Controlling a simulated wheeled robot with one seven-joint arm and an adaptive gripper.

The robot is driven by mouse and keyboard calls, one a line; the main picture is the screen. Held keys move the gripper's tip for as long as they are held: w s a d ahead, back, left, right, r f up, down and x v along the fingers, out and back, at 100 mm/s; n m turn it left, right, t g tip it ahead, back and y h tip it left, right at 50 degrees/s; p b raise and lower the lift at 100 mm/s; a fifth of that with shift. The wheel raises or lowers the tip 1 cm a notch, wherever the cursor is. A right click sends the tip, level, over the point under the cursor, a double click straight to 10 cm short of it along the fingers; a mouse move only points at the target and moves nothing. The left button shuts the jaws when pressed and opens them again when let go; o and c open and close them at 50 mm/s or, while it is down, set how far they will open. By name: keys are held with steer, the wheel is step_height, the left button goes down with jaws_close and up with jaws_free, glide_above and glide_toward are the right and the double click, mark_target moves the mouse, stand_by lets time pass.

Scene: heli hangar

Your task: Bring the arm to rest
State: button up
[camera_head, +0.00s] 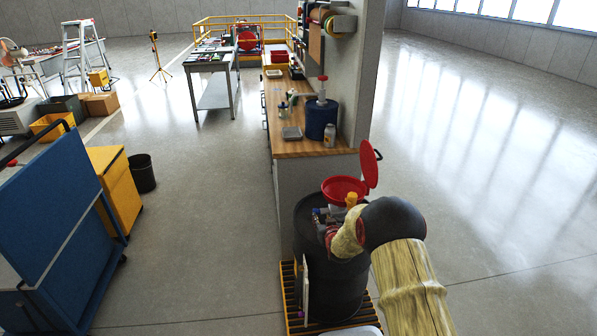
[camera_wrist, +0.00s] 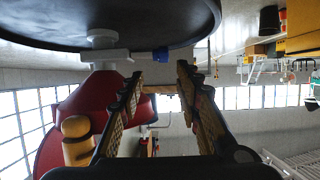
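My arm (camera_head: 408,285), in a yellowish sleeve, reaches in from the lower right in the camera_head view. Its wrist bends over a black drum (camera_head: 335,285). My gripper (camera_head: 322,217) is small and partly hidden there, beside a red funnel (camera_head: 343,188) with a raised red lid. In the camera_wrist view, my gripper (camera_wrist: 158,80) shows two fingers standing apart with nothing between them. The dark drum (camera_wrist: 110,22) fills the top of that view, and the red funnel (camera_wrist: 75,115) is close at the left, with an orange-yellow cylinder in front of it.
The drum stands on a yellow-edged slatted pallet (camera_head: 291,300). Behind it is a wooden-topped workbench (camera_head: 300,147) with a blue container (camera_head: 321,120). A blue cart (camera_head: 55,235) and yellow cabinet (camera_head: 115,190) stand left. The floor to the right is clear.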

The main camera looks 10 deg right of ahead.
steer(key=s+a+r+g+p, duration=0.1)
steer(key=s+r+g, duration=0.1)
steer(key=s+r, duration=0.9)
steer(key=s+r+g, duration=0.1)
steer(key=s+r, duration=0.8)
steer(key=r, duration=0.5)
steer(key=s+a+r+g+p, duration=0.1)
steer(key=s+r+g, duration=0.1)
steer(key=s, duration=1.6)
steer(key=s+a+r+g, duration=0.1)
steer(key=s+r+g, duration=0.1)
steer(key=s, duration=1.6)
steer(key=shift+s+a+r+g+p, duration=0.2)
steer(key=shift+s+r+g+p, duration=0.1)
steer(key=shift+r+p, duration=0.1)
steer(key=shift+s+f, duration=0.15)
steer(key=shift+s, duration=0.2)
steer(key=shift+c, duration=0.5)
